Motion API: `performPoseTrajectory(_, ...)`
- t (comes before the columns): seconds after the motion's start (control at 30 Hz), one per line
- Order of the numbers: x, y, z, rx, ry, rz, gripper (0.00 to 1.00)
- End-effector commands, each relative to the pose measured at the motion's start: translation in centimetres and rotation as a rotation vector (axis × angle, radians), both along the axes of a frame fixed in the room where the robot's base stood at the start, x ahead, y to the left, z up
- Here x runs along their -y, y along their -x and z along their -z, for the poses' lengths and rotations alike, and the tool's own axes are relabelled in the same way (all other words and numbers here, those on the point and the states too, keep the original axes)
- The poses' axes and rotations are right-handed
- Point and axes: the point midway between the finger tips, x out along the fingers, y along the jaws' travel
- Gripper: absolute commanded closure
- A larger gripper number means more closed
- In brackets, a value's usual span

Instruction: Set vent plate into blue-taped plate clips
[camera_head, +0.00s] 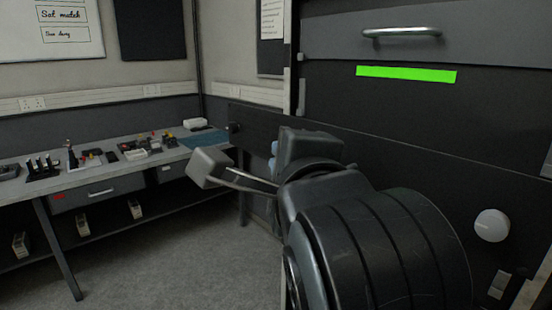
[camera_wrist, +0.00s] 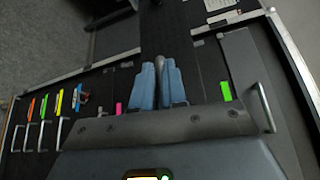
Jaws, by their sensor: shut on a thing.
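My gripper (camera_wrist: 160,64) shows in the wrist view with two blue fingers close together. A narrow grey thing (camera_wrist: 159,60) shows between the fingertips; I cannot tell from its visible edge whether it is the vent plate. In the head view my arm hides most of the gripper, and only a bit of blue shows. A blue strip (camera_wrist: 80,96) with small fittings sits on the dark panel at the left in the wrist view, apart from the fingers. I cannot make out clips there for certain.
Orange (camera_wrist: 30,106), yellow (camera_wrist: 59,102) and pink (camera_wrist: 118,108) strips and several metal handles are on the panel. A green strip (camera_head: 406,74) lies below a drawer handle (camera_head: 401,33). A cluttered workbench (camera_head: 120,177) stands left; the floor (camera_head: 180,255) before it is clear.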

Motion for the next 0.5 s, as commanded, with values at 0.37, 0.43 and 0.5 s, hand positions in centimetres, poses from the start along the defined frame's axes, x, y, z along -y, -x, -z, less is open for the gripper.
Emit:
performPoseTrajectory(0.37, 0.2, -0.1, -0.2, 0.003, -0.001, 0.002, 1.00)
performPoseTrajectory(0.43, 0.6, -0.5, -0.5, 0.002, -0.002, 0.003, 1.00)
performPoseTrajectory(0.5, 1.3, -1.2, -1.1, 0.003, -0.005, 0.005, 1.00)
